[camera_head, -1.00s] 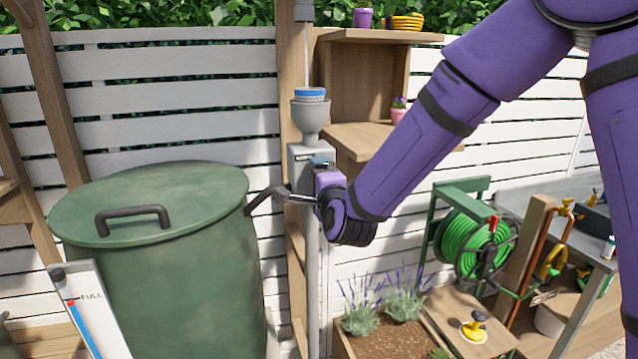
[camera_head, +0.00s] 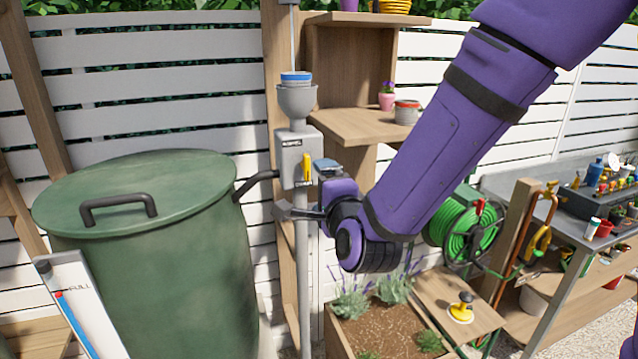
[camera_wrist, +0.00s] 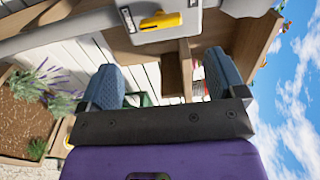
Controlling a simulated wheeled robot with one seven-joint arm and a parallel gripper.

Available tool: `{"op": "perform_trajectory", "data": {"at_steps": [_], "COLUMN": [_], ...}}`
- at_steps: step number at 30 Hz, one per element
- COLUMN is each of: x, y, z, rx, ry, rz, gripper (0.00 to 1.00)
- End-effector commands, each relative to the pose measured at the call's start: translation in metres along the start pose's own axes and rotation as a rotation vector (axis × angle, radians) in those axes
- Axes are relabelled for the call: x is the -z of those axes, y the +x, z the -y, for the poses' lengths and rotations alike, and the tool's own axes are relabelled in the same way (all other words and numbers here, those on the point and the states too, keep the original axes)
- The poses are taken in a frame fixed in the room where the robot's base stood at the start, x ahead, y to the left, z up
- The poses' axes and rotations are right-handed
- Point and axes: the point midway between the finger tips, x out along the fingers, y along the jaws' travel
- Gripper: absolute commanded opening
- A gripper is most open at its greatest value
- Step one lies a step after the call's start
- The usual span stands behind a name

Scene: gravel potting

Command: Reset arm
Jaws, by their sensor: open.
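My gripper (camera_head: 283,211) is in front of the grey downpipe, a little below the grey diverter box (camera_head: 297,158). In the wrist view my gripper (camera_wrist: 162,85) shows two blue-padded fingers spread wide with nothing between them. The box carries a yellow lever (camera_head: 306,167), upright in the head view. The lever also shows beyond the fingers in the wrist view (camera_wrist: 160,21), apart from them. A black hose (camera_head: 256,183) runs from the box to the green barrel (camera_head: 150,250).
A wooden shelf (camera_head: 360,125) stands right of the pipe. A planter with lavender (camera_head: 385,315), a green hose reel (camera_head: 468,232) and a cluttered bench (camera_head: 520,195) lie to the right. A level gauge (camera_head: 70,300) leans at the barrel's front left.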

Motion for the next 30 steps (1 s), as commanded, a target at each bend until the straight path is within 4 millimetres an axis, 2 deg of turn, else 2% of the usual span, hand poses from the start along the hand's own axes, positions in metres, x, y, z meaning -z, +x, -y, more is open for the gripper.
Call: {"op": "perform_trajectory", "data": {"at_steps": [10, 14, 19, 23, 30], "x": [0.001, 0.006, 0.027, 0.049, 0.091], "y": [-0.001, -0.002, -0.010, -0.025, -0.072], "z": [0.001, 0.007, 0.023, 0.035, 0.056], "rx": [-0.002, -0.031, -0.141, -0.249, -0.456], "ry": [-0.004, -0.060, -0.254, -0.430, -0.732], "rz": [0.001, 0.009, 0.044, 0.080, 0.166], "gripper": [0.89, 0.89, 0.89, 0.89, 0.89]}}
